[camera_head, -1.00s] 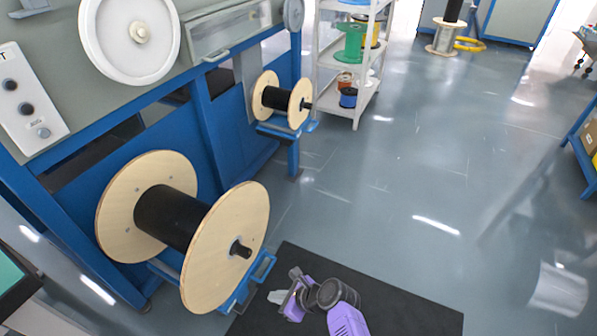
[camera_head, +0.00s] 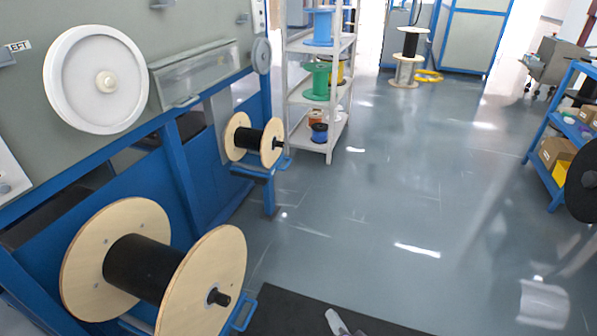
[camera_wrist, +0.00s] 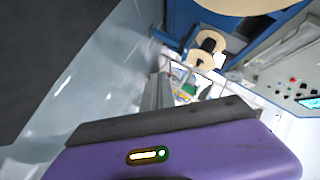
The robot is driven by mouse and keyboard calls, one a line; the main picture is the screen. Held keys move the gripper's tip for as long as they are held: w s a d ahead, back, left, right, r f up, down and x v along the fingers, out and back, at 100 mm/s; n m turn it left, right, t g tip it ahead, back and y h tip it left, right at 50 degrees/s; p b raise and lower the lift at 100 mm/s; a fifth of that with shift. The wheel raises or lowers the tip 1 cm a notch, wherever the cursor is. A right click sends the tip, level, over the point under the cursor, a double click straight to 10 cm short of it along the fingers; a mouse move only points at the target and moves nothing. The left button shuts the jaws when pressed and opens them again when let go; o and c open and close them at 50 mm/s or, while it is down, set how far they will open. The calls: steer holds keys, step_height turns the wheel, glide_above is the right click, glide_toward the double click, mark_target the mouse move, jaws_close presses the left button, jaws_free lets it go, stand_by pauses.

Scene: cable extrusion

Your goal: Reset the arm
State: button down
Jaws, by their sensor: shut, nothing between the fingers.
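My gripper (camera_head: 338,322) shows only as a pale grey tip at the bottom edge of the head view, above the black mat (camera_head: 285,312). The rest of it is cut off there. In the wrist view the purple gripper body (camera_wrist: 190,150) fills the bottom. Its grey fingers (camera_wrist: 158,92) are together in the middle, with nothing held between them.
A large wooden reel with a black core (camera_head: 145,268) stands at the lower left, and a smaller reel (camera_head: 250,138) behind it, both on the blue machine frame. A white shelf with spools (camera_head: 328,158) stands further back. The central floor (camera_head: 385,195) is clear.

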steer(key=s+d+r+n+t+h, duration=0.15)
steer(key=s+d+r, duration=0.25)
steer(key=s+r, duration=0.55)
steer(key=s+d+r+n+h, duration=0.1)
steer(key=s+d+r+n, duration=0.3)
steer(key=s, duration=1.1)
steer(key=s+d+r+n+h, duration=0.25)
steer(key=s+r, duration=0.55)
steer(key=s, duration=0.4)
step_height(320, 180, up, 24)
steer(key=y+p, duration=0.1)
steer(key=p, duration=2.3)
steer(key=shift+d+f, duration=0.15)
steer(key=shift+d, duration=0.1)
